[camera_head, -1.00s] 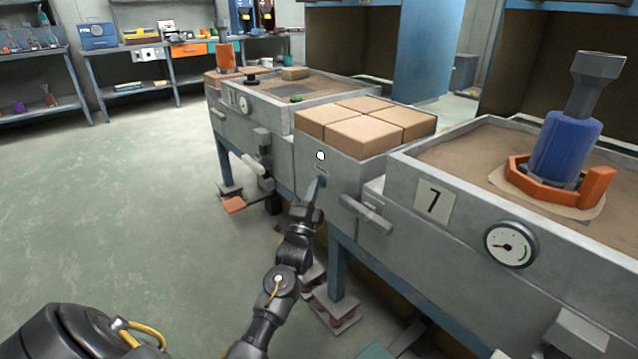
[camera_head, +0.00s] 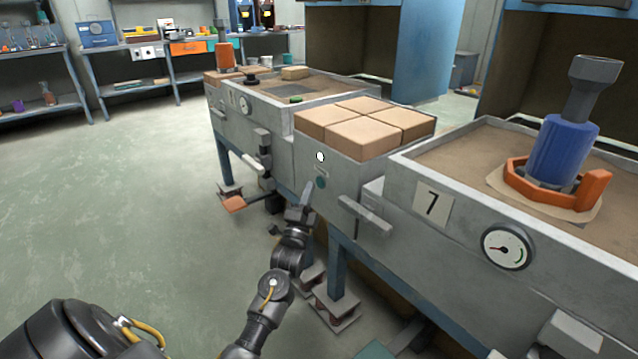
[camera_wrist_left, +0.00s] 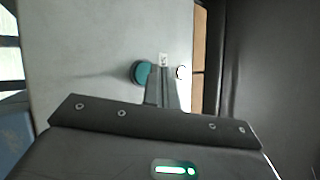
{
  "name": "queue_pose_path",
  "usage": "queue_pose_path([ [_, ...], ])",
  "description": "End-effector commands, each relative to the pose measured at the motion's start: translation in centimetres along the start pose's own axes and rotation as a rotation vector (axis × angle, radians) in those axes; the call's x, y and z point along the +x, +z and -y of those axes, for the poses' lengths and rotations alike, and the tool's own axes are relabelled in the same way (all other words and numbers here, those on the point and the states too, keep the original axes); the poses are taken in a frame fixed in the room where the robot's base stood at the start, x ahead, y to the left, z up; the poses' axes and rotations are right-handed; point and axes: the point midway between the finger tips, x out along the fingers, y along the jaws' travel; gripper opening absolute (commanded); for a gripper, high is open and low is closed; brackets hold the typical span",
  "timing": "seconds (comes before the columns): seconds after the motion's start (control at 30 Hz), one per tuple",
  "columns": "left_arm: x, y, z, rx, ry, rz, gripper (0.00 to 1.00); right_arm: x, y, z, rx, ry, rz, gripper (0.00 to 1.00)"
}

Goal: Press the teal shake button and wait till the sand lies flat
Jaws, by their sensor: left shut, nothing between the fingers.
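The teal shake button (camera_head: 321,182) is on the grey front panel below the brick-topped section, under a small label and a white round lamp (camera_head: 320,157). In the left wrist view the teal button (camera_wrist_left: 141,72) stands out from the panel, just left of the fingertips. My left gripper (camera_head: 307,188) is shut and empty, its tip a little left of the button and apart from it in the head view. The sand (camera_head: 460,150) in the box numbered 7 surrounds a blue cylinder in an orange ring. My right gripper is not in view.
Tan bricks (camera_head: 365,125) lie on top of the middle section. A grey handle (camera_head: 365,214) sticks out right of the button. A gauge (camera_head: 508,247) is on the box front. Another sand box (camera_head: 300,88) stands behind. The floor at left is clear.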

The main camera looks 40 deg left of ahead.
Motion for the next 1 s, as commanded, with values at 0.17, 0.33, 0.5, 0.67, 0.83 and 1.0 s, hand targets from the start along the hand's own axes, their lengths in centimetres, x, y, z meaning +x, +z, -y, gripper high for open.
queue_pose_path([
  [0.17,-0.6,0.6,0.8,0.002,0.001,0.001,0.00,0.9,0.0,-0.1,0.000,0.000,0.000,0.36],
  [0.33,-1.8,1.4,1.7,0.002,0.001,0.000,0.00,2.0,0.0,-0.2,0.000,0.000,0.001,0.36],
  [0.5,-2.9,2.2,2.4,0.002,0.000,0.000,0.00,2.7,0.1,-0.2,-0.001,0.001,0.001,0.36],
  [0.67,-3.4,2.5,2.6,0.000,0.000,0.000,0.00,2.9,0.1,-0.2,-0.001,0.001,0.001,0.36],
  [0.83,-3.5,2.5,2.5,0.000,-0.001,0.000,0.00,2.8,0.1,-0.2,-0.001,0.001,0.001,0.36],
  [1.0,-3.5,2.5,2.5,0.000,0.000,0.000,0.00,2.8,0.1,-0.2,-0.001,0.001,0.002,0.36],
])
